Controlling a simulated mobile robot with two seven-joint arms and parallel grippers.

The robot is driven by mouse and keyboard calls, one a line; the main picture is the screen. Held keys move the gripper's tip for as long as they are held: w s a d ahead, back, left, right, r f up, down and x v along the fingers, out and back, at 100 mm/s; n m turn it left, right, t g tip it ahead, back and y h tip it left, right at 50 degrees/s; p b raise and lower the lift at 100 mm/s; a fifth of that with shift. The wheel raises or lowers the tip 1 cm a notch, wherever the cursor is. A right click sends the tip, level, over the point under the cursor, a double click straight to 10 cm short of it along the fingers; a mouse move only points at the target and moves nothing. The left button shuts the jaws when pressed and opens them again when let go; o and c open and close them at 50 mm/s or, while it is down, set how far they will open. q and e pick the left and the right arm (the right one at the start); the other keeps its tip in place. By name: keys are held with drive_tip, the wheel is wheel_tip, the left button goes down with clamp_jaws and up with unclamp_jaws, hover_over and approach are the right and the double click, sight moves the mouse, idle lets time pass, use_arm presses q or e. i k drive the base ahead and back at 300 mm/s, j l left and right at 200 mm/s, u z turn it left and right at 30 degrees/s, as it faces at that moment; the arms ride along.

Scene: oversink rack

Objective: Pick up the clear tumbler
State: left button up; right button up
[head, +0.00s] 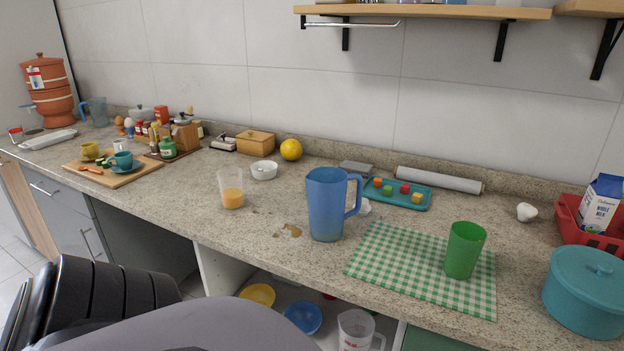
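The clear tumbler (231,188) stands upright on the speckled stone counter, left of the blue pitcher. It holds some orange liquid in its lower half. Nothing touches it. A grey and black part of my own arm crosses the bottom left of the head view, below and in front of the counter edge. I see no fingertips of either gripper.
A green cup (464,250) stands on a checkered mat (400,265).

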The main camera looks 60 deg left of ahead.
sight(231, 186)
drive_tip(key=u, duration=2.3)
